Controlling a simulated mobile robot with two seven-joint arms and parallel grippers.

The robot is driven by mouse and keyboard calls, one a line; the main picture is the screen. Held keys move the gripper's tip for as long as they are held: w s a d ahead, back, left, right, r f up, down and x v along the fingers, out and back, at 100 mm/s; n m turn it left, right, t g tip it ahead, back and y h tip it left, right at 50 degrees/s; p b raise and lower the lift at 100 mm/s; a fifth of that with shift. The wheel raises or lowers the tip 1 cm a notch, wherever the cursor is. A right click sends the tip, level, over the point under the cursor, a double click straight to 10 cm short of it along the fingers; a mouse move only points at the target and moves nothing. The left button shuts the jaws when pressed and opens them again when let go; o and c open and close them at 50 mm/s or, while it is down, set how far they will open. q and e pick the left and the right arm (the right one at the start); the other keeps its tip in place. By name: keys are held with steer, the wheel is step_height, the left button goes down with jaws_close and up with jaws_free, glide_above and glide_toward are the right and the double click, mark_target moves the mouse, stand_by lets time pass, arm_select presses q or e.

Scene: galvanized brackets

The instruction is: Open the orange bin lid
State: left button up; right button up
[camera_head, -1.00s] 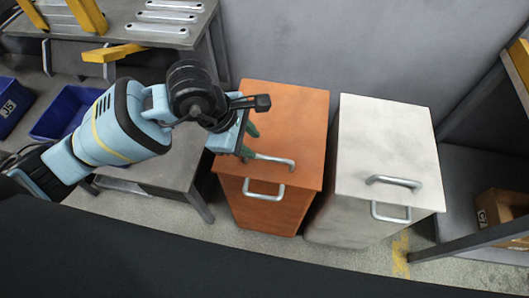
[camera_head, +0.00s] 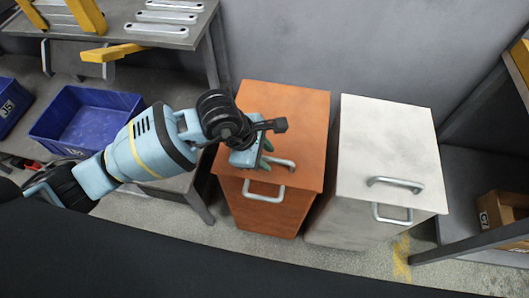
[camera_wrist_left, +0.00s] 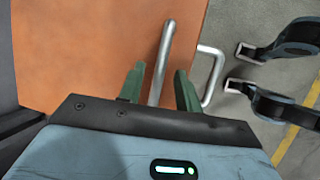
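The orange bin (camera_head: 300,115) stands in the middle of the head view with its lid down. A silver bar handle (camera_head: 286,163) sits near the lid's front edge. A second silver handle (camera_head: 263,197) is on the bin's front face. My left gripper (camera_head: 264,152) is low over the lid at the lid handle. In the left wrist view its green fingers (camera_wrist_left: 160,84) are apart, on either side of the lid handle (camera_wrist_left: 165,50). Gaps show between bar and fingers. The gripper hides part of the lid handle in the head view. My right gripper is out of view.
A white bin (camera_head: 385,140) with similar handles stands close on the right. A grey workbench (camera_head: 190,170) with blue tubs (camera_head: 60,118) is on the left. A shelf with a cardboard box (camera_head: 495,208) is at the far right. A grey wall stands behind.

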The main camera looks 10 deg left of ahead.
arm_select(q)
steer(key=c, duration=0.7)
jaws_close()
